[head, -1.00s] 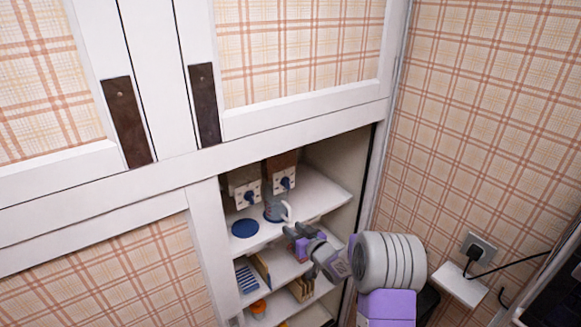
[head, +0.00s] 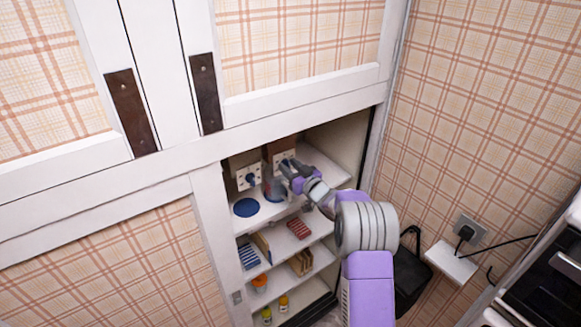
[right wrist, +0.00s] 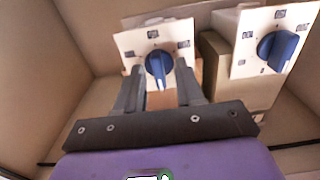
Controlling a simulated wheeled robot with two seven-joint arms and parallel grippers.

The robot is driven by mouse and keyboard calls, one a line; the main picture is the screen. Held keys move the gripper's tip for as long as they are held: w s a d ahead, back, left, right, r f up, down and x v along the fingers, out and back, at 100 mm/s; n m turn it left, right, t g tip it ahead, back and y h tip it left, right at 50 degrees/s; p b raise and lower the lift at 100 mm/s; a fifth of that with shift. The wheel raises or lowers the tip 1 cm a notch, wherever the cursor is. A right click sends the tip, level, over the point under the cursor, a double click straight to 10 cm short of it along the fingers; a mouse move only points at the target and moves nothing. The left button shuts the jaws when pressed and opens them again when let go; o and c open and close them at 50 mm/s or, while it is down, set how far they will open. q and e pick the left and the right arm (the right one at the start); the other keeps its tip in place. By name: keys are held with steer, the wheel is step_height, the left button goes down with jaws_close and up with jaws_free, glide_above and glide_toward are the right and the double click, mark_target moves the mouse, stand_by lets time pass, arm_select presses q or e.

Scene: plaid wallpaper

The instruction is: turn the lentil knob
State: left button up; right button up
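Two dispensers with white front plates and blue knobs stand side by side on the upper cupboard shelf. The left one has its knob (head: 251,181). The right one's plate (head: 281,158) is partly covered by my right gripper (head: 292,172). In the right wrist view, my open gripper (right wrist: 158,84) faces a blue knob (right wrist: 159,64), with one finger at each side and no clear contact. The other dispenser's knob (right wrist: 277,50) is to the right there. Small pictures mark both plates, but I cannot tell which is for lentils. My left gripper is out of view.
A greyish mug (head: 273,190) stands below the dispensers, close to my right gripper. A blue disc (head: 246,207) lies left of it. Lower shelves hold boxes, a striped item (head: 298,228) and jars. The cupboard's side wall is close on the right.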

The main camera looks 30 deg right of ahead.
jaws_close()
